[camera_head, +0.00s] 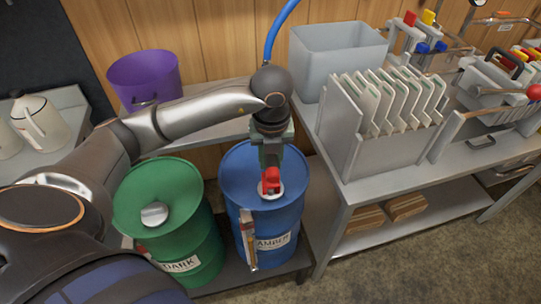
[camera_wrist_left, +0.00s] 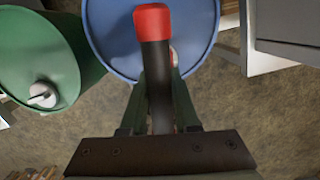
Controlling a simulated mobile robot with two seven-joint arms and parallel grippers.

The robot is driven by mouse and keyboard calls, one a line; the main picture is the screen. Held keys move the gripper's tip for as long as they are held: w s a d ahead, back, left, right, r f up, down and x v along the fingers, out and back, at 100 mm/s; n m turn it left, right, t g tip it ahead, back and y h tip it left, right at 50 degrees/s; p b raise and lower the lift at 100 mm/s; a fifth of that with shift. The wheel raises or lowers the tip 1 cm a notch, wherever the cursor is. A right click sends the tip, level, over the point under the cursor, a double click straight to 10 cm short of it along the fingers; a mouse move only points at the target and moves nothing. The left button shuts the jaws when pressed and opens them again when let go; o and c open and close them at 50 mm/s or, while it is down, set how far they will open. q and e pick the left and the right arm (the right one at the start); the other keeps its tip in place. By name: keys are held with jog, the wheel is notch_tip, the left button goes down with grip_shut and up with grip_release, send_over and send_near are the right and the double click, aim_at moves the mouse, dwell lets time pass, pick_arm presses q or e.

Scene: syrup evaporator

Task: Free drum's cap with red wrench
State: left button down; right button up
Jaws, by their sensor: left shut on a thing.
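The blue drum (camera_head: 236,181) labelled AMBER stands in the middle of the head view. A pale round cap (camera_head: 278,192) lies on its lid, partly covered by the red end of the wrench (camera_head: 270,181). My left gripper (camera_head: 271,152) is above the blue drum, pointing down, and is shut on the wrench. In the left wrist view, the wrench's dark handle and red end (camera_wrist_left: 152,18) lie between the fingers (camera_wrist_left: 159,82). I cannot tell whether the wrench engages the cap. My right gripper is not in view.
A green drum (camera_head: 178,184) labelled DARK, with a pale cap (camera_head: 154,214), stands close on the left. A steel bench (camera_head: 375,170) with a filter rack (camera_head: 385,105) is on the right. A purple bucket (camera_head: 145,75) stands behind.

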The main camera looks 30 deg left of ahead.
pick_arm(q)
jog(key=shift+n, duration=0.7)
jog(key=shift+r+n+p, duration=0.15)
jog(key=shift+n+p, duration=0.45)
jog(key=shift+n, duration=0.6)
jog(key=n+p, duration=0.1)
jog(key=n, duration=0.2)
jog(key=shift+g+y, duration=0.3)
jog(key=shift+r+p, duration=2.4)
jog(key=shift+r, duration=0.55)
